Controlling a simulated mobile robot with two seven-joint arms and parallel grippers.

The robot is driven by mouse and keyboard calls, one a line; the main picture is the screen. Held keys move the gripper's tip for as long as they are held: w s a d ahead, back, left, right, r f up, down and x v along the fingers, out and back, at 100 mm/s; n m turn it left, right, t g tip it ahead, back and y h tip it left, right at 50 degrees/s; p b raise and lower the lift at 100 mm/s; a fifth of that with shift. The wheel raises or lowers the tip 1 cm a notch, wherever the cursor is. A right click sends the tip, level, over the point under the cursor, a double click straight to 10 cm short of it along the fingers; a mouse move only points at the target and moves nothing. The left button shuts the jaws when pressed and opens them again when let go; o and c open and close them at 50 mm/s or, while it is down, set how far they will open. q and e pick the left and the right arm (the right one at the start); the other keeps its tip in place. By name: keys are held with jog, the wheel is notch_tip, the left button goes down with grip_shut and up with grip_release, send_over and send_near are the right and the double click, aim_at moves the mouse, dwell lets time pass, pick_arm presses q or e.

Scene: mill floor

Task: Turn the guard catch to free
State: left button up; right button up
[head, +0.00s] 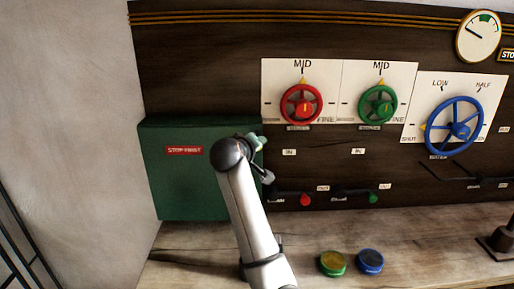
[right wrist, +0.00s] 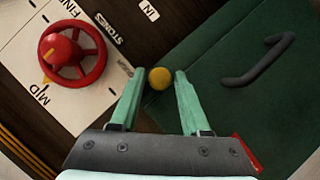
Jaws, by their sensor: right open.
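The guard is a green box (head: 190,190) with a red "STOP FIRST" label, at the left of the dark panel. In the right wrist view the green surface (right wrist: 215,95) carries a dark bar handle (right wrist: 258,62). A yellow round knob (right wrist: 160,78), likely the guard catch, shows by the edge of the green surface. My right gripper (head: 262,143) is at the box's upper right edge. Its green fingers (right wrist: 158,92) are open, one on each side of the knob; I cannot tell whether they touch it. The knob is hidden in the head view. My left gripper is not in view.
A red handwheel (head: 301,104), a green handwheel (head: 377,104) and a blue handwheel (head: 454,126) stand out from the panel. Below are a red-tipped lever (head: 305,199) and a green-tipped lever (head: 373,198). A yellow-topped button (head: 333,263) and a blue button (head: 369,261) sit on the wooden bench.

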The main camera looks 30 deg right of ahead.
jog(key=b+v, duration=0.1)
jog(key=v, duration=1)
jog(key=shift+b, duration=0.3)
jog(key=shift+f, duration=0.1)
